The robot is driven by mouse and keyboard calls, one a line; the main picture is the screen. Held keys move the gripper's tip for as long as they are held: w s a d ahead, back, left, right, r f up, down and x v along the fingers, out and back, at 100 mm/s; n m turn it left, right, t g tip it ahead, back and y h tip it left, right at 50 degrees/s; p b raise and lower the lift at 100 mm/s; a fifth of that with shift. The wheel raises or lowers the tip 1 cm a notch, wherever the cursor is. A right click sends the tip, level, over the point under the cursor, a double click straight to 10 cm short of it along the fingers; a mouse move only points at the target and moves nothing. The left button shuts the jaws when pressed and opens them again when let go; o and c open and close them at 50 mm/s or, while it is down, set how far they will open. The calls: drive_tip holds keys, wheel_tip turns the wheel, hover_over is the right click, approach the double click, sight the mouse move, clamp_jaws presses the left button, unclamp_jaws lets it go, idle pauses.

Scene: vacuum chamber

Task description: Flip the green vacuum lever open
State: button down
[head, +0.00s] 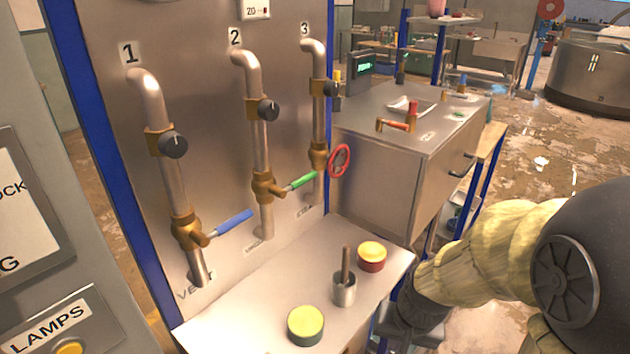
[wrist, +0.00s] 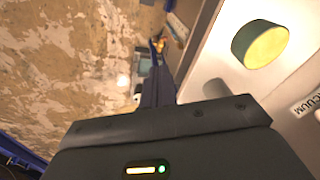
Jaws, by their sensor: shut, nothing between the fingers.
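The green lever (head: 303,181) is on the brass valve (head: 264,187) of the pipe marked 2, in the middle of the panel in the head view. It sticks out sideways to the right, across the pipe's line. My gripper (wrist: 155,85) is shut and empty in the wrist view. In the head view the end of my arm is low at the right, beside the shelf's right edge, below and apart from the lever. Its fingertips are not clear there. The lever does not show in the wrist view.
A blue lever (head: 235,221) is on pipe 1 and a red handwheel (head: 339,160) by pipe 3. The shelf (head: 255,290) below holds a yellow-green knob (head: 306,325), a red-and-yellow button (head: 371,256) and an upright stick in a metal cup (head: 344,289). A steel cabinet (head: 385,170) stands behind.

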sight(303, 180)
drive_tip(key=w+a+r+m+y+p, duration=0.6)
drive_tip(key=w+a+r+m+p, duration=0.2)
drive_tip(key=r+m+p, duration=0.3)
drive_tip(key=w+r+m+t+y+p, duration=0.1)
drive_tip(key=w+r+m+t+p, duration=0.1)
drive_tip(key=w+m, duration=0.4)
drive_tip(key=w+r+m+t+y+p, duration=0.1)
drive_tip(key=w+r+m+t+p, duration=0.2)
drive_tip(key=w+r+m+p, duration=0.2)
drive_tip(key=shift+w+a+m+t+y+p, duration=0.35)
drive_tip(key=shift+w+m, duration=0.25)
drive_tip(key=shift+w, duration=0.6)
drive_tip(key=w+a+f+p, duration=0.1)
drive_tip(key=w+a+p, duration=0.4)
drive_tip(key=a+p, duration=0.2)
drive_tip(key=shift+w+a, duration=0.2)
drive_tip(key=shift+w, duration=0.15)
